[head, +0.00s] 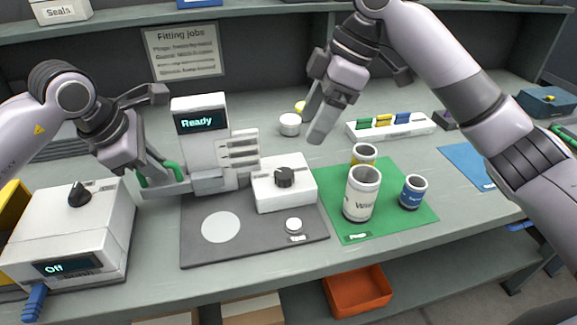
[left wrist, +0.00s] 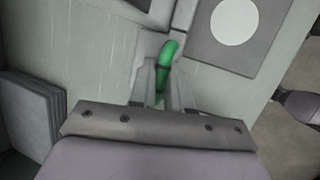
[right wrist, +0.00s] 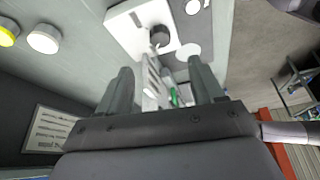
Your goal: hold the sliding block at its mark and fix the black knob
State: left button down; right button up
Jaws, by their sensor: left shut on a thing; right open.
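A white block (head: 292,197) with a black knob (head: 284,177) on top stands on the dark grey plate (head: 258,245), beside the white loader (head: 200,120) whose screen reads "Ready". I cannot tell whether the block is on a mark. My left gripper (head: 160,181) is shut on a green handle (head: 145,176) at the loader's left side; the handle also shows in the left wrist view (left wrist: 169,52). My right gripper (head: 316,118) is open and empty, above and behind the block. The right wrist view shows the knob (right wrist: 160,36) beyond its fingers.
A white box (head: 62,230) reading "Off" stands at left. A green mat (head: 400,222) at right holds a white can (head: 361,195), a blue can (head: 413,192) and a yellow one. A rack (head: 390,130) stands behind. A pale disc (head: 220,227) marks the plate's front.

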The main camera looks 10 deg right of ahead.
aim_at(286, 173)
jog(key=x, duration=1.2)
jog(key=shift+s, duration=0.1)
jog(key=shift+r, duration=0.1)
jog(key=c, duration=1.1)
